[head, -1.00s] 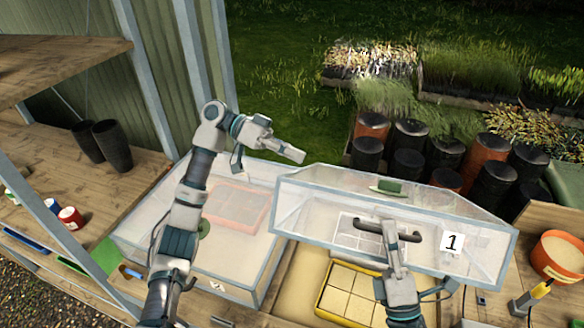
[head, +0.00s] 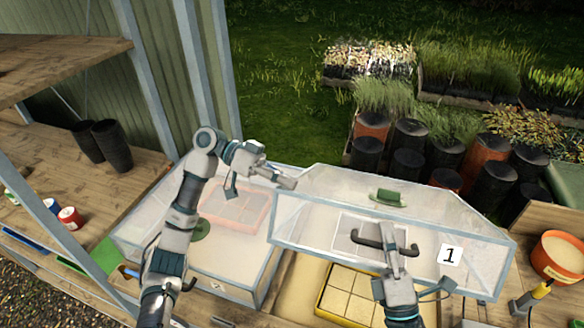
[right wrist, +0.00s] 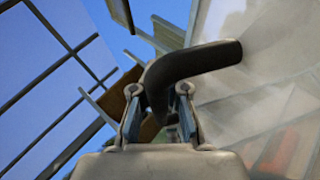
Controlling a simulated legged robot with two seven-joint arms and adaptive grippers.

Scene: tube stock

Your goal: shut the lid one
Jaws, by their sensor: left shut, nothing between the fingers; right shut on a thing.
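Lid one is a clear, pale-framed cover with a white "1" label (head: 450,254), and it is tilted up at the right. Its dark bent handle (head: 368,242) is on the front face. My right gripper (head: 398,248) is shut on this handle, which also shows between the fingers in the right wrist view (right wrist: 200,60). Below the lid, part of the open box shows, with a yellow-rimmed tray (head: 322,300) of pale squares. My left gripper (head: 288,183) is shut and empty, near the lid's upper left corner; whether it touches the lid I cannot tell.
A second clear-covered box (head: 140,232) stands to the left, with a reddish tray inside and my left arm over it. Dark and orange pots (head: 408,135) stand behind the lid.

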